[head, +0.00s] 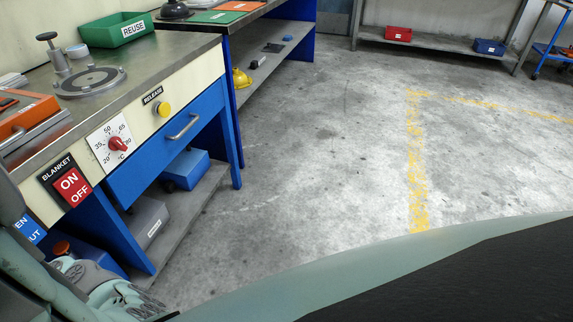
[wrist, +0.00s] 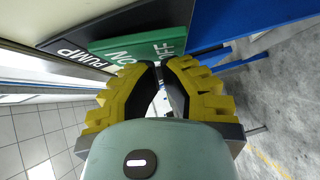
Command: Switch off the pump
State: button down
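The pump switch (wrist: 140,46) is a green rocker marked ON and OFF, at the top of the wrist view. A dark label reading PUMP (wrist: 82,58) is beside it. ON is on the left part and OFF on the right part. My gripper (wrist: 160,63) has yellow ribbed fingers with dark inner pads; its tips are drawn together and nothing shows between them. The tips overlap the switch's lower edge in the picture, near the OFF end. I cannot tell whether they touch it. The pump switch and my fingertips are not seen in the head view.
A red BLANKET switch (head: 72,185), a dial with a red knob (head: 118,144) and a yellow RELEASE button (head: 163,109) are on the bench front. A drawer handle (head: 183,127) sticks out. The concrete floor (head: 310,150) to the right is clear.

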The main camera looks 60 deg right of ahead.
jog(key=n+y+b, duration=0.1)
jog(key=b, duration=0.5)
jog(key=w+f+n+t+y+b, duration=0.1)
jog(key=n+b, duration=0.1)
jog(key=b, duration=0.5)
jog(key=shift+y, duration=0.4)
